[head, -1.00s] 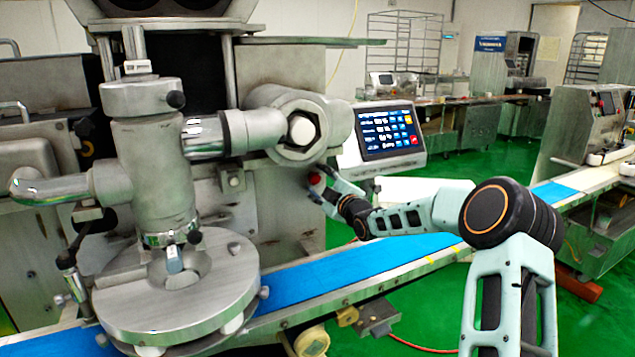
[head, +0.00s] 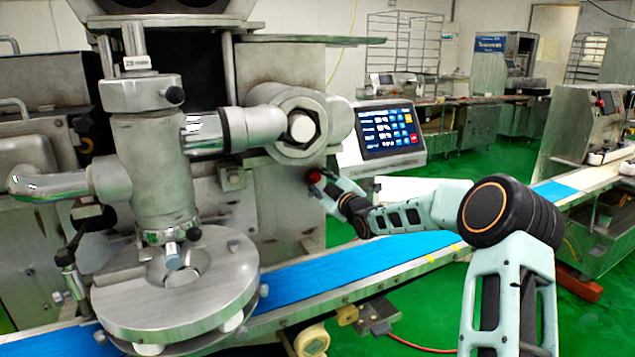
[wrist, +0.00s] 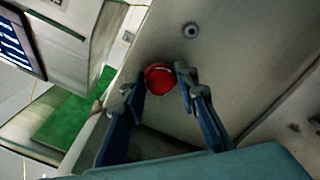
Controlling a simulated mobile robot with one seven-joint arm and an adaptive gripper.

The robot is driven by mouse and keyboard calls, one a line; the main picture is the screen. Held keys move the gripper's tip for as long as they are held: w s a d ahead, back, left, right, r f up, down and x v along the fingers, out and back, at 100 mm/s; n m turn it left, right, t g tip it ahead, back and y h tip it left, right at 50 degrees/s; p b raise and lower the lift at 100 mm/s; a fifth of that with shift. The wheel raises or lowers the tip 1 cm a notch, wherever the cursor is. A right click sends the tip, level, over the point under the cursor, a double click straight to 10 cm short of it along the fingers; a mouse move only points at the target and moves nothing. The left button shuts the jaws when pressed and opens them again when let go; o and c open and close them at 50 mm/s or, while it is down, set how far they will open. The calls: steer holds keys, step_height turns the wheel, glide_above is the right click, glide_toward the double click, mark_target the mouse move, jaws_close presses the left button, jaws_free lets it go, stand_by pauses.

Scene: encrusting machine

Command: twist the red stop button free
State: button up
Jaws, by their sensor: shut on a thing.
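The red stop button (wrist: 160,79) is a round red knob on the grey metal side of the encrusting machine, below the valve housing. In the wrist view it sits between my two fingertips, and my gripper (wrist: 160,86) is shut on it from both sides. In the head view the red button (head: 314,177) shows as a small red spot at the tip of my gripper (head: 319,182), partly covered by the fingers. The button's base is hidden.
A touch-screen panel (head: 390,131) stands just above and right of my gripper. The blue conveyor belt (head: 335,266) runs below it. A round metal fitting (wrist: 190,31) sits on the panel near the button. The large metal valve (head: 150,150) stands to the left.

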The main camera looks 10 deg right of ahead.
steer(key=shift+o, duration=0.2)
steer(key=m, duration=0.5)
steer(key=shift+r+m, duration=0.25)
steer(key=shift+m, duration=0.05)
steer(key=shift+c, duration=0.2)
steer(key=o, duration=0.7)
steer(key=shift+r, duration=0.1)
steer(key=o, duration=0.5)
steer(key=shift+w+f, duration=0.1)
steer(key=shift+f, duration=0.2)
steer(key=v, duration=1.2)
